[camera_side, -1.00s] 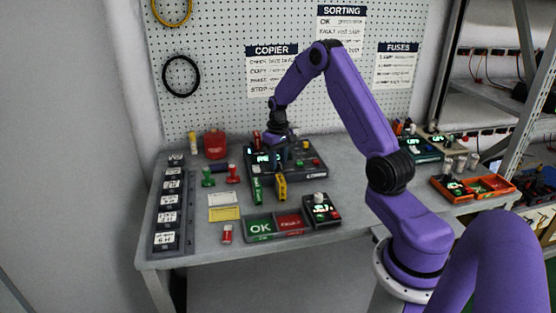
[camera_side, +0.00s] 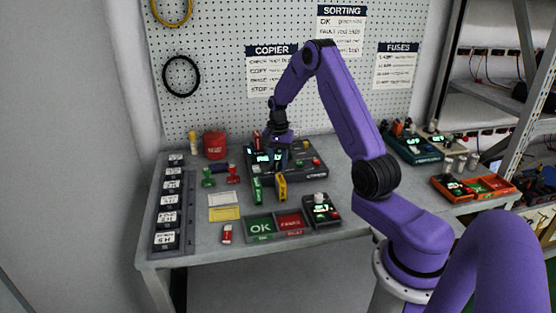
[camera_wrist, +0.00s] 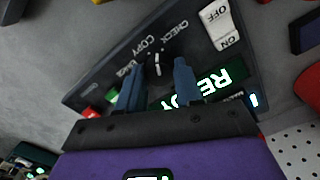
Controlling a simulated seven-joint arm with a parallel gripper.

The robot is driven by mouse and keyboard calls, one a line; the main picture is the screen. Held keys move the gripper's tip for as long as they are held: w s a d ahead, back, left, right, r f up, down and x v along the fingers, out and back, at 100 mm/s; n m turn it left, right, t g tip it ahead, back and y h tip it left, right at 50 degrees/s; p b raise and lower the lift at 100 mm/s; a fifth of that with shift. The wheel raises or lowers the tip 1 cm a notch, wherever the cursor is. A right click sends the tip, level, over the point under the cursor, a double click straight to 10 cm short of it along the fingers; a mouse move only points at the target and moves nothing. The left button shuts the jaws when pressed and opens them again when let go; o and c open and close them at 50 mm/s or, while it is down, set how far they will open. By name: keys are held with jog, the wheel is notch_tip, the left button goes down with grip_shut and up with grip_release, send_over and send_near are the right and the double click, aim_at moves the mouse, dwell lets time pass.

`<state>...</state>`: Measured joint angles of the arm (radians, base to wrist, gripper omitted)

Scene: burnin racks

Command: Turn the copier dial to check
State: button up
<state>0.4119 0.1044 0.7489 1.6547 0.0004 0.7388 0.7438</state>
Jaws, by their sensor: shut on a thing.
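The copier (camera_side: 313,174) is a dark box on the bench below the COPIER sign, with a lit display reading READY, also in the wrist view (camera_wrist: 222,80). My gripper (camera_side: 272,152) is down at its front panel. In the wrist view my gripper's two blue fingers (camera_wrist: 159,72) straddle the dark copier dial (camera_wrist: 157,66) and are shut on it. A white mark shows on the dial. The labels CHECK and COPY are printed beside it, and a third label is partly hidden by a finger. The exact dial setting is hard to tell.
A white OFF/ON rocker switch (camera_wrist: 220,25) is close to the fingers. Green (camera_side: 257,190) and yellow (camera_side: 281,188) modules stand before the copier. OK and FAULT trays (camera_side: 259,239) lie nearer the front.

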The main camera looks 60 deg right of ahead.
aim_at(278, 162)
jog(key=shift+m, duration=1.7)
jog(key=shift+w+r, duration=0.1)
jog(key=o, duration=1)
notch_tip(278, 162, up, 17)
jog(key=shift+r, duration=0.15)
